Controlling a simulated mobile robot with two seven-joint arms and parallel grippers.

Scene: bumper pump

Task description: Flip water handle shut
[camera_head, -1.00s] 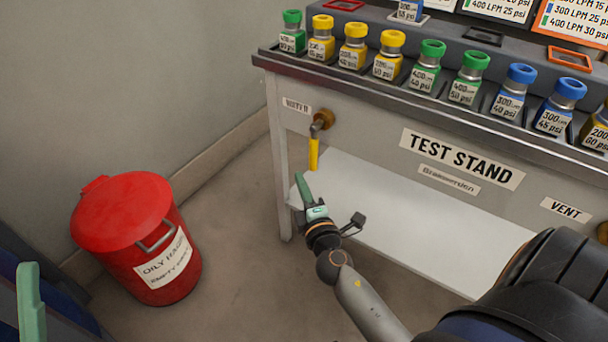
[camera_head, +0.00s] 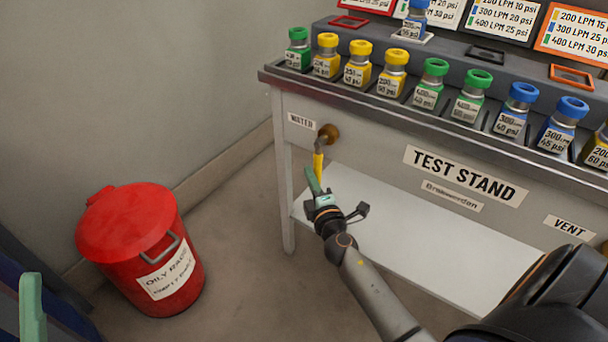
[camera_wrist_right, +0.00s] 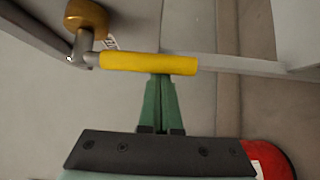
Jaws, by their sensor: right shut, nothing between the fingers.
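The yellow water handle (camera_head: 318,166) hangs down from the brass fitting (camera_head: 329,133) below the "WATER" label on the test stand's front. In the right wrist view the handle (camera_wrist_right: 148,64) lies across the picture, with its brass fitting (camera_wrist_right: 86,18) at the upper left. My right gripper (camera_head: 312,178) is shut and empty, its green fingertips (camera_wrist_right: 160,82) at the handle, touching it or very close. The lower part of the handle is partly hidden by the fingers in the head view. A green finger of my left gripper (camera_head: 32,310) shows at the lower left edge.
The test stand (camera_head: 400,135) carries a row of bottles with green, yellow and blue caps. Its white lower shelf (camera_head: 420,255) lies below the handle. A red oily rags bin (camera_head: 140,250) stands on the floor at left. Open floor lies between bin and stand.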

